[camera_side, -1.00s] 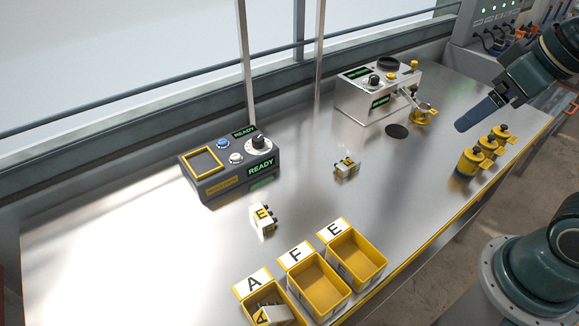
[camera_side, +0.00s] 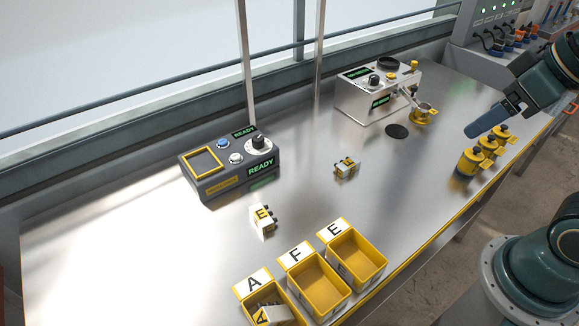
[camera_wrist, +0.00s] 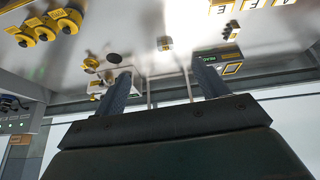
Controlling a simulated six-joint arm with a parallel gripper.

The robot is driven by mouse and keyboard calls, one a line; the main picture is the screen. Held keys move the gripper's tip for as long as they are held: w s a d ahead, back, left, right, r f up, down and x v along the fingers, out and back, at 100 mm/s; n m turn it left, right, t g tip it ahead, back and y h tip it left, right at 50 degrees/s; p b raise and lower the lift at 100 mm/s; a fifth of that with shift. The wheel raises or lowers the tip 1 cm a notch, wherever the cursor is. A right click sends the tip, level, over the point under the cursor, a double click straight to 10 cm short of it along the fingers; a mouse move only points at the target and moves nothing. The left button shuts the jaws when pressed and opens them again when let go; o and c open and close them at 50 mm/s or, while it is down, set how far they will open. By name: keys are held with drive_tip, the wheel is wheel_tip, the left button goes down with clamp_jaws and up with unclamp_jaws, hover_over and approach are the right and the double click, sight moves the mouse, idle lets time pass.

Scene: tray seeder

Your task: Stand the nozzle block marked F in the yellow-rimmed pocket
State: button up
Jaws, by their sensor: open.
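The yellow-rimmed pocket (camera_side: 219,164) is in the top of a dark grey console and looks empty; it also shows in the wrist view (camera_wrist: 232,69). A small white block (camera_side: 346,168) with a yellow label lies mid-table; its letter is too small to read. It also shows in the wrist view (camera_wrist: 164,43). A block marked E (camera_side: 263,220) is on the table in front of the console. A block marked A (camera_side: 272,315) lies tilted in the A bin. My gripper (camera_side: 487,122) is open and empty, high at the right, far from the blocks; its fingers (camera_wrist: 161,68) show apart.
Three yellow bins with A, F and E cards stand at the front; the F bin (camera_side: 319,303) and E bin (camera_side: 371,277) look empty. Several yellow canisters (camera_side: 470,162) stand at the right edge. A white machine (camera_side: 362,102) stands at the back. The table's middle is mostly clear.

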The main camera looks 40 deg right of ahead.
drive_tip(key=w+a+f+n+g+h, duration=0.25)
drive_tip(key=w+f+n, duration=0.2)
drive_tip(key=w, duration=0.35)
drive_tip(key=w+a+f+n+g+h, duration=0.1)
drive_tip(key=w+f+n+h, duration=0.3)
drive_tip(key=w, duration=0.4)
drive_tip(key=w+a+f+n+h, duration=0.2)
drive_tip(key=w+a+f+n, duration=0.2)
drive_tip(key=f+n, duration=0.25)
drive_tip(key=n+t+h, duration=0.3)
drive_tip(key=n+h, duration=0.1)
drive_tip(key=n, duration=0.2)
approach(347, 165)
drive_tip(key=shift+y, duration=0.25)
drive_tip(key=v, duration=0.4)
drive_tip(key=shift+s+d+r, duration=0.15)
drive_tip(key=shift+d+r, duration=0.05)
drive_tip(key=shift+r, duration=0.2)
drive_tip(key=shift+a+f+n+t, duration=0.25)
drive_tip(key=shift+a+f+n, duration=0.1)
drive_tip(key=shift+f+n, duration=0.2)
drive_tip(key=x, duration=0.8)
drive_tip(key=shift+s+d+r, duration=0.15)
drive_tip(key=shift+d, duration=0.25)
drive_tip(key=shift+d, duration=0.1)
